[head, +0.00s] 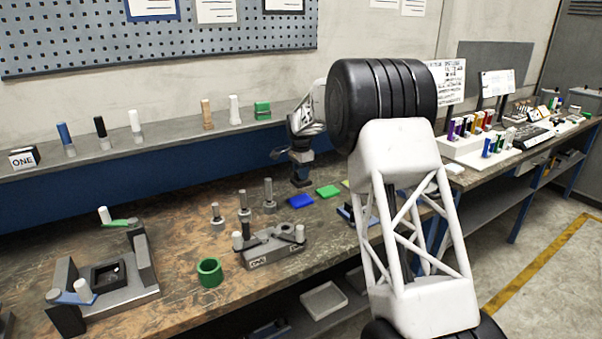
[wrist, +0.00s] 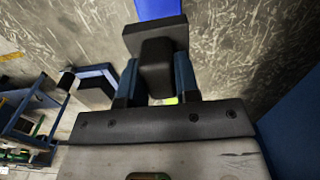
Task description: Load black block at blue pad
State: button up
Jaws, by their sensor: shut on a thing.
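My gripper (head: 301,157) is shut on a black block (head: 301,178) above the workbench, behind and just left of my arm's black joint. In the wrist view, the two blue fingers (wrist: 156,82) sit on either side of the black block (wrist: 155,55), which has a wider flat end away from the gripper. The blue pad (head: 300,201) lies flat on the bench just below the block. It also shows in the wrist view (wrist: 158,9), just beyond the block's wide end. I cannot tell whether the block touches the pad.
A green pad (head: 329,191) lies right of the blue pad. Grey pegs (head: 269,196), a grey fixture (head: 270,248) and a green ring (head: 209,272) stand to the left. A shelf (head: 180,128) with small items runs behind. My arm hides part of the bench.

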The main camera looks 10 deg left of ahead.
aim_at(301, 185)
jog(key=shift+f, duration=0.1)
jog(key=shift+f, duration=2.85)
jog(key=shift+f, duration=0.75)
dwell(1.0)
jog(key=shift+r, duration=0.1)
jog(key=shift+r, duration=3.55)
